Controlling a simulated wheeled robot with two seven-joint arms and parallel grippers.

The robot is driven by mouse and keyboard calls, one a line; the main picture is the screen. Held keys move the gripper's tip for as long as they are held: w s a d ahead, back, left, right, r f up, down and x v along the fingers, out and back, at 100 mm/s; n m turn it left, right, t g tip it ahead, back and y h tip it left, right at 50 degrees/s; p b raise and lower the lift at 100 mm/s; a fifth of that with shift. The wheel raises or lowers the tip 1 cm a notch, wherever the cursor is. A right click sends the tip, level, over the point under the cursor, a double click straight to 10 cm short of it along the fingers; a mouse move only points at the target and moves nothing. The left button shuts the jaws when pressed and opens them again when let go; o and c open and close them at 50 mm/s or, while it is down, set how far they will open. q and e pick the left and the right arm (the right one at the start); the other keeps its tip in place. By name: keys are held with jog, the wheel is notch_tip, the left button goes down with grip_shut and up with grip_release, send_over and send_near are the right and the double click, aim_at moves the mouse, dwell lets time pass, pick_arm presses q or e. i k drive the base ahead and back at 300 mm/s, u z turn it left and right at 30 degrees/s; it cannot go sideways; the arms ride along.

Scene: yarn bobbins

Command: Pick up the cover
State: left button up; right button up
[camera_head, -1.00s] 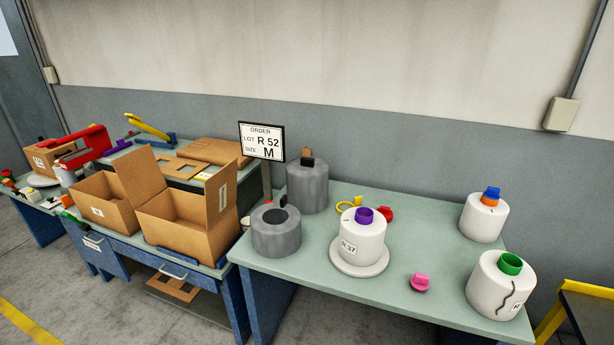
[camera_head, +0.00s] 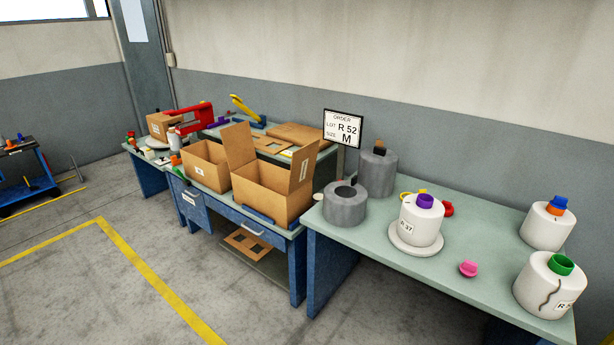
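I cannot tell for sure which thing is the cover. A tall grey cylinder (camera_head: 377,176) with a black piece on top stands upright at the back of the right table. A short grey cylinder (camera_head: 345,208) with a round dark opening stands in front of it to the left, near the table's left end. A flat brown cardboard piece (camera_head: 297,135) lies on the left bench behind the open boxes. Neither of my grippers is in view.
The right table (camera_head: 441,277) bears a white bobbin marked R 37 (camera_head: 421,227), a pink piece (camera_head: 468,268) and two white bobbins at right. An order sign (camera_head: 343,128) reads R 52, M. Open cardboard boxes (camera_head: 272,190) stand on the left bench. Floor at left front is clear.

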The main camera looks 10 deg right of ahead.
aim_at(377, 166)
jog(key=u, duration=0.5)
jog(key=k, duration=0.7)
jog(key=u, duration=0.2)
jog(key=i, duration=1.6)
jog(key=z, duration=0.85)
jog(key=i, duration=1.15)
jog(key=z, duration=1.75)
jog(key=i, duration=0.75)
jog(key=z, duration=0.75)
